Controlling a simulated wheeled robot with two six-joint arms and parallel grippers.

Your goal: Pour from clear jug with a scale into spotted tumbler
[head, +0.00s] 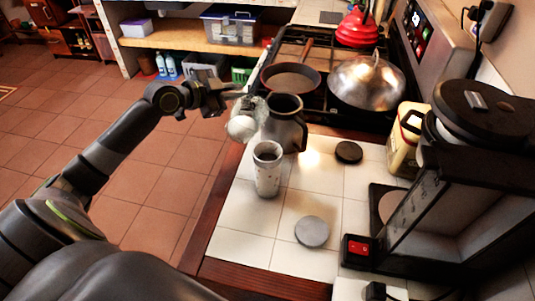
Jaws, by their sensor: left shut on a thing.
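The spotted tumbler (267,172) stands upright on the white tiled counter, near its left edge. My left gripper (228,96) is beyond it and to its left, shut on a pale, see-through vessel (243,126), which looks like the clear jug. The vessel is beside the dark grey pitcher and appears tilted; its scale and contents are too small to make out. Whether it touches the pitcher I cannot tell. My right gripper is not in view.
A dark grey pitcher (285,128) stands just behind the tumbler. A grey disc (312,232) and a dark disc (348,152) lie on the tiles. A coffee machine (440,215) fills the right. A stove with a pan (290,78) and domed lid (366,82) is behind.

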